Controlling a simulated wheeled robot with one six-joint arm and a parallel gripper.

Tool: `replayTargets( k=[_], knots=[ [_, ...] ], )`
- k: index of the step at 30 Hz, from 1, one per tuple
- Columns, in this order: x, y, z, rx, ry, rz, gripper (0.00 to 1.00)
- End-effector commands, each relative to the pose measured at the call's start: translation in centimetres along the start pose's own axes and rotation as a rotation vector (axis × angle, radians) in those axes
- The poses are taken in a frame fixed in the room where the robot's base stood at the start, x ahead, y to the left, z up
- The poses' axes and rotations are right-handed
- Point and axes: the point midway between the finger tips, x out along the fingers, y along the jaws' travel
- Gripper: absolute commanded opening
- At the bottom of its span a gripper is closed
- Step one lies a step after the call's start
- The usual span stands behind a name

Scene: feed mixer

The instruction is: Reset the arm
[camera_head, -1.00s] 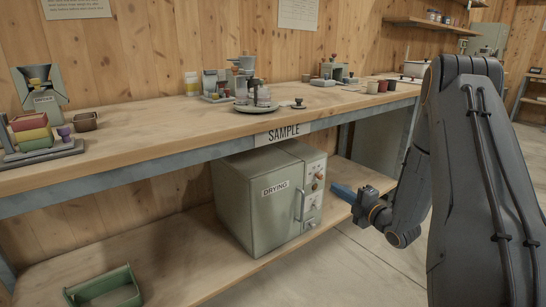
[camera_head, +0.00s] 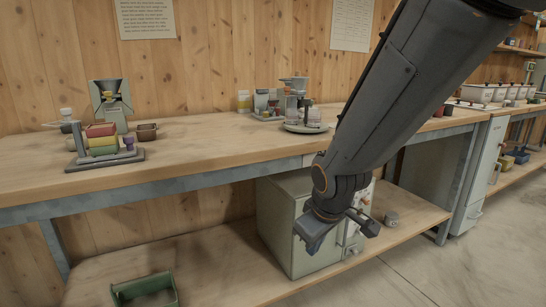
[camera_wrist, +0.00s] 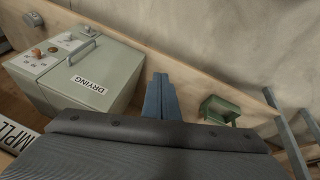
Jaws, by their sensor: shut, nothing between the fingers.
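My gripper (camera_head: 312,235) is low in front of the workbench's lower shelf, before the drying oven, in the head view. Its blue fingers (camera_wrist: 161,97) point forward in the wrist view, shut and empty. My dark arm reaches down from the upper right and hides part of the bench and the oven's front. The green-grey drying oven (camera_head: 285,245) stands on the lower shelf; it also shows in the wrist view (camera_wrist: 100,75), door shut, with its label, handle and knobs. I cannot tell the exact gap between gripper and oven.
The wooden workbench (camera_head: 215,160) holds a rack of coloured trays (camera_head: 102,145), a small hopper (camera_head: 112,102) and a round-based device (camera_head: 305,127). A green open tray (camera_head: 145,290) lies on the lower shelf (camera_head: 205,258) at left. Floor at right is clear.

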Motion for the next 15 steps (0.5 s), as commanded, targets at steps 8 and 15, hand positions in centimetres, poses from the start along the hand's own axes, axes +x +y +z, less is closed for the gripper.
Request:
replayTargets(
  k=[8,15],
  knots=[
    [-5.6,-9.3,5.5,0.186,-0.196,-0.136,0.0],
    [-9.2,-14.2,9.3,0.279,-0.326,-0.206,0.0]
  ],
)
